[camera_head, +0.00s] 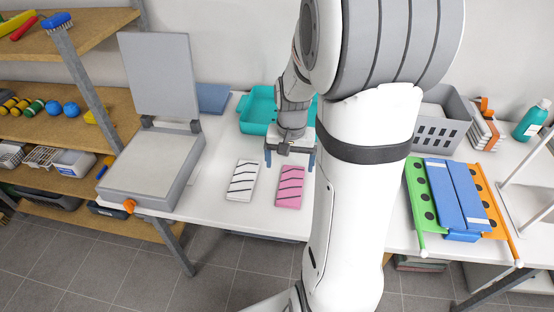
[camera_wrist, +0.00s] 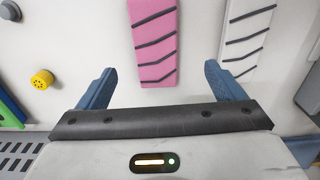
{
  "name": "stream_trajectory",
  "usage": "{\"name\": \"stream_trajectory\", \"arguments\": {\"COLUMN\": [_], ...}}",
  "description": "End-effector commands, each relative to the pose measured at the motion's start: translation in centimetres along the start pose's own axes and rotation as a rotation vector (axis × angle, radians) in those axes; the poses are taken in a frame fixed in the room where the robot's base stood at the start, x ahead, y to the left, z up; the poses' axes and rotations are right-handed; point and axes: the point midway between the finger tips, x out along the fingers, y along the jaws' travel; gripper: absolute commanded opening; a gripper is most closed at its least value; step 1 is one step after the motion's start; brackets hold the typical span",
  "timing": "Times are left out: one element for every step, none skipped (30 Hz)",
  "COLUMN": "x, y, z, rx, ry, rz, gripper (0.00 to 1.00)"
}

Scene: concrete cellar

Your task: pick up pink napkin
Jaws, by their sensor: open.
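The pink napkin (camera_head: 289,187) with dark slanted stripes lies flat on the white table. It also shows in the wrist view (camera_wrist: 154,40), running up past the top edge of the picture. A white napkin (camera_head: 242,181) with dark stripes lies to its left in the head view. My gripper (camera_head: 290,158) is above the table near the far end of the pink napkin. In the wrist view my gripper (camera_wrist: 158,88) has its two blue fingers spread wide, with the near end of the pink napkin between them and nothing held.
A grey press with a raised lid (camera_head: 160,75) stands at the left. A teal tray (camera_head: 258,108) is behind my gripper. A grey crate (camera_head: 440,118), a green bottle (camera_head: 531,120) and a blue folding board (camera_head: 455,195) are at the right.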

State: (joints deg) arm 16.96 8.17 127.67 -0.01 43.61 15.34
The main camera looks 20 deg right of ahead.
Motion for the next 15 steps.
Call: {"name": "stream_trajectory", "arguments": {"x": [0.4,0.7,1.0,1.3,1.7,2.1,2.5,2.8,3.2,3.5,3.9,4.3,4.7,5.2,5.8], "y": [0.2,0.3,0.4,0.4,0.5,0.5,0.5,0.5,0.5,0.5,0.5,0.6,0.6,0.7,0.7], "z": [-0.3,-0.5,-0.6,-0.6,-0.6,-0.6,-0.6,-0.6,-0.6,-0.5,-0.4,-0.4,-0.3,-0.2,-0.1], "rx": [0.014,0.019,0.025,0.028,0.029,0.029,0.029,0.029,0.029,0.029,0.028,0.028,0.028,0.028,0.028], "ry": [-0.007,-0.009,-0.01,-0.012,-0.014,-0.013,-0.013,-0.013,-0.012,-0.013,-0.014,-0.013,-0.015,-0.014,-0.015], "rz": [0.002,0.002,0.003,0.003,0.004,0.004,0.003,0.003,0.003,0.004,0.004,0.004,0.004,0.004,0.004], "gripper": [0.89,0.89,0.89,0.89,0.89,0.89,0.89,0.89,0.89,0.89,0.89,0.89,0.89,0.89,0.89]}}
